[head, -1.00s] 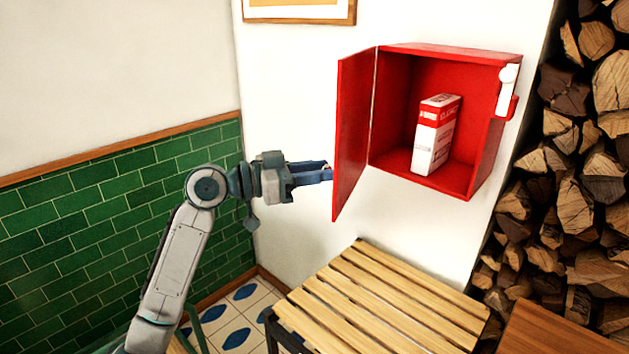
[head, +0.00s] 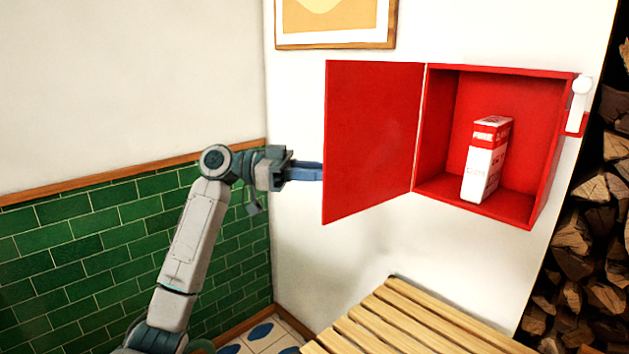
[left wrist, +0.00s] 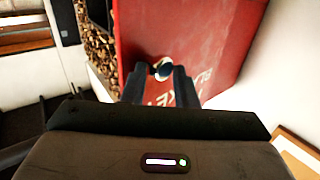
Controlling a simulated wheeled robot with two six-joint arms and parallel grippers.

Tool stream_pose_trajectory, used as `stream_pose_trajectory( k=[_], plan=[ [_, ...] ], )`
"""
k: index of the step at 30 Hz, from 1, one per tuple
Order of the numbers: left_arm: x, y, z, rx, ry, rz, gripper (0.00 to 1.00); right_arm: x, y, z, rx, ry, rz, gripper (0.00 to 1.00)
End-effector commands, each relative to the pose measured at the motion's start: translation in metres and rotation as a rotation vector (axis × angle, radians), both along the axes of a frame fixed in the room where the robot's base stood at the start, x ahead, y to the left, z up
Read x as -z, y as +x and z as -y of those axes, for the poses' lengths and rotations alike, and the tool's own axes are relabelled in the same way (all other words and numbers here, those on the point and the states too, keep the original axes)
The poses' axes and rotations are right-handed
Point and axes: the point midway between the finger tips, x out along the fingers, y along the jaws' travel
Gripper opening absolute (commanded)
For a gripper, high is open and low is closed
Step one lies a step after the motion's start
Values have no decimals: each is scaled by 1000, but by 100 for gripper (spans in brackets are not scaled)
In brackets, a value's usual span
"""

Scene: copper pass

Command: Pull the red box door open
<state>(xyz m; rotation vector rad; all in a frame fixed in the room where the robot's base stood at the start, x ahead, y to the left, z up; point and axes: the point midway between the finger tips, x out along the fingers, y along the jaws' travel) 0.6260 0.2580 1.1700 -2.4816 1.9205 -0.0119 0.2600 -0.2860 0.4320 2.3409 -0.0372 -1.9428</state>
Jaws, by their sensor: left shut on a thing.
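The red box (head: 548,160) is on the white wall, and its red door (head: 370,140) stands wide open, swung out to the left. The door's inner face shows in the head view. In the left wrist view the door's outer face (left wrist: 205,35) carries pale lettering and a small round knob (left wrist: 163,68). My left gripper (left wrist: 160,80) is shut on this knob, its two fingers on either side of it. In the head view my left gripper (head: 312,172) reaches behind the door's free edge, which hides its fingertips and the knob. My right gripper is in neither view.
A red and white carton (head: 486,160) stands inside the box. A white handle-like piece (head: 578,105) is on the box's right side. A slatted wooden bench (head: 410,325) is below, firewood (head: 590,225) at right. A framed picture (head: 335,45) hangs above the door.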

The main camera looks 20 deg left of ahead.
Motion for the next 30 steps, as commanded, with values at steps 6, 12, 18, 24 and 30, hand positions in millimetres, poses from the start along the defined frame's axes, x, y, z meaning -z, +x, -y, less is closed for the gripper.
stream_pose_trajectory(
  k=[6,12,18,24,30],
  plan=[
    [-4,8,-3,-14,-12,4,0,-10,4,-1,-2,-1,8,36],
    [-4,8,-3,-13,-13,3,0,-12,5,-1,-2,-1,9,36],
    [-4,8,-3,-13,-13,3,28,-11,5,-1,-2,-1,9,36],
    [-4,7,-3,-12,-13,3,45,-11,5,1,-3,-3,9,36],
    [-3,7,-4,-13,-12,3,45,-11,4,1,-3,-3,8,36]
  ],
)
